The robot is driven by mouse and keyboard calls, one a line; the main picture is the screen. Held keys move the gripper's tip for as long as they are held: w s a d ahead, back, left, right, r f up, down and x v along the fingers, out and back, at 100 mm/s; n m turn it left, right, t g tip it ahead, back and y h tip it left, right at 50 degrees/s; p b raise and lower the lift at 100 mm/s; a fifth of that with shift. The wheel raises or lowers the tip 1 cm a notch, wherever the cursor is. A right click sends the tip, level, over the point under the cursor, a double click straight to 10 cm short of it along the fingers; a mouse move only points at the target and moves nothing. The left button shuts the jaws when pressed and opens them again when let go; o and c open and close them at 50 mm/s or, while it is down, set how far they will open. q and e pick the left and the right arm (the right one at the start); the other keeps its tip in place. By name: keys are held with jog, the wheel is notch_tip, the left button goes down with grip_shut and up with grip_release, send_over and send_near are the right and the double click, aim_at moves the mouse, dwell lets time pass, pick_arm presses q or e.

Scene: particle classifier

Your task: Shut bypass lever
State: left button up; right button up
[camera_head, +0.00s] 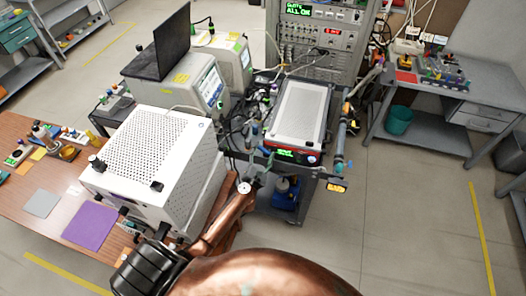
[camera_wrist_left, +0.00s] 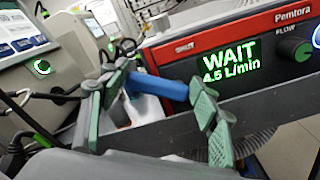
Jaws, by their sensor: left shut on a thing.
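A white part sits just under the bar. In the head view my left gripper (camera_head: 258,174) is at the front edge of the cart, below the red and black flow unit (camera_head: 300,157); the lever is hard to make out there. The unit's display (camera_wrist_left: 230,60) reads WAIT and about 4.5 L/min. My right gripper is not in view.
A white perforated box (camera_head: 150,150) stands left of my left arm on a wooden table. Cables crowd the gap between it and the cart (camera_head: 328,170). A grey rail (camera_wrist_left: 165,130) runs close by my fingers. A vertical pipe (camera_head: 341,140) stands at the cart's right. Floor at right is open.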

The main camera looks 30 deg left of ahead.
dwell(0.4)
pick_arm(q)
jog(key=o, duration=1.2)
jog(key=shift+c, duration=0.2)
